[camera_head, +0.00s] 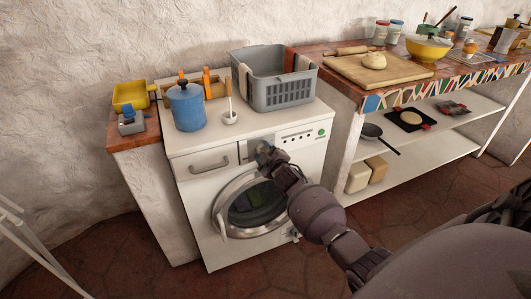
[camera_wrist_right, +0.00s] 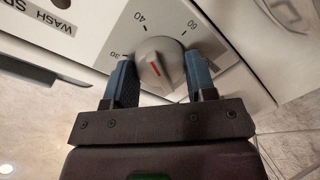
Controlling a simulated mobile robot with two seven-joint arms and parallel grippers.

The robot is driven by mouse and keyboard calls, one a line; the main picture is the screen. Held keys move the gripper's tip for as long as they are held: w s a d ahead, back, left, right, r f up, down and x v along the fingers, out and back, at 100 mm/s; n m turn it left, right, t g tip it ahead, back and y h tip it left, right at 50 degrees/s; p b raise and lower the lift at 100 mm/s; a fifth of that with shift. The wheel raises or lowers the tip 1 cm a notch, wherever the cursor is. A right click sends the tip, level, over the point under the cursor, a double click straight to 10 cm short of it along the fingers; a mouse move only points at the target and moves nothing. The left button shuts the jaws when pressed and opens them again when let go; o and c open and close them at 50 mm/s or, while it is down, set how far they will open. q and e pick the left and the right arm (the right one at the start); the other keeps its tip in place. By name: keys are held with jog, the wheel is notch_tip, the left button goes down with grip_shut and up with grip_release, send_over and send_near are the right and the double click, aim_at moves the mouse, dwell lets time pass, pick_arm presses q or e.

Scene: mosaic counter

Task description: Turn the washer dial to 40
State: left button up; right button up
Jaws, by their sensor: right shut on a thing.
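The white washer (camera_head: 196,198) stands in the middle of the head view, with its round glass door shut. In the right wrist view, its grey dial (camera_wrist_right: 172,54) carries a red line that leans up and left, roughly toward the 40 mark (camera_wrist_right: 140,20). The 30 mark is to the left and the 60 mark to the right. My right gripper (camera_head: 262,152) is at the control panel and covers the dial in the head view. Its two blue-grey fingers (camera_wrist_right: 160,82) are shut on the dial, one on each side. My left gripper is not in view.
A yellow tray (camera_head: 130,96) is on the counter at left. A mosaic-edged counter (camera_head: 405,94) with shelves stands right. Floor before the washer is clear.

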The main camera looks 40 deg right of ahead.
dwell(0.5)
jog(key=o, duration=0.9)
jog(key=p+v, duration=0.2)
jog(key=v, duration=0.8)
jog(key=shift+s+a+f, duration=0.1)
jog(key=shift+s, duration=0.3)
